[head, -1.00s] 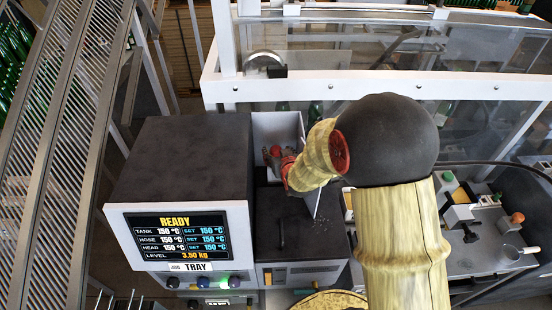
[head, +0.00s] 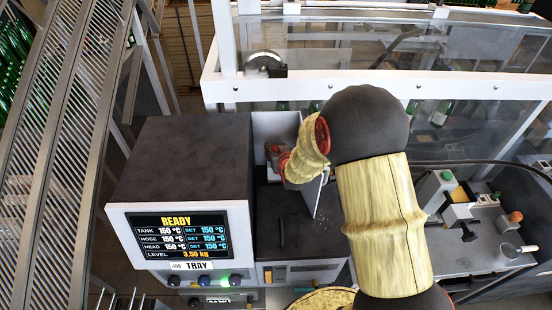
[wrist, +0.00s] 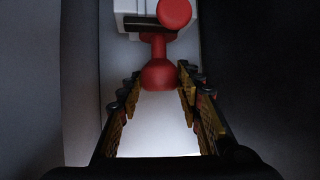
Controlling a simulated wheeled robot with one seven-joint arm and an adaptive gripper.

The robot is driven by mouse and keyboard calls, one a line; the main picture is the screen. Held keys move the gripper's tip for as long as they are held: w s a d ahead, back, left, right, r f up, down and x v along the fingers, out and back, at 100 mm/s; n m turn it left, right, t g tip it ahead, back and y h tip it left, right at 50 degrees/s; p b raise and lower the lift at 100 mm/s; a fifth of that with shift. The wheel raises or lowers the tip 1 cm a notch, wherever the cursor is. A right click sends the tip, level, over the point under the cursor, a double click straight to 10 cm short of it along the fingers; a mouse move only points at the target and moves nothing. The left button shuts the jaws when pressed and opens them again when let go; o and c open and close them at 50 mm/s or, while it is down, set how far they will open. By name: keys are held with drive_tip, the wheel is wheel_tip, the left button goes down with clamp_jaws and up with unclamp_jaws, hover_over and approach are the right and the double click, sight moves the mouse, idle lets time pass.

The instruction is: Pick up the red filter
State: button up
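The red filter (wrist: 158,75) shows in the wrist view as a red piece with a wide rounded lower end, a narrow neck and a round red disc above. It sits in front of a white block inside a pale-walled recess. My gripper (wrist: 159,77) is open, with one finger on each side of the filter's lower end at the fingertips. Whether the fingers touch it I cannot tell. In the head view my gripper (head: 275,155) reaches into the white open compartment behind the dark lid. The filter cannot be told apart from red arm parts there.
The dark-topped heater unit (head: 180,170) with its READY screen (head: 180,237) stands left of the compartment (head: 277,125). An upright open lid (head: 323,195) is close to my wrist on the right. A white machine frame (head: 380,88) runs behind.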

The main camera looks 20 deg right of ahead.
clamp_jaws()
idle(0.3)
drive_tip(key=shift+r, duration=0.1)
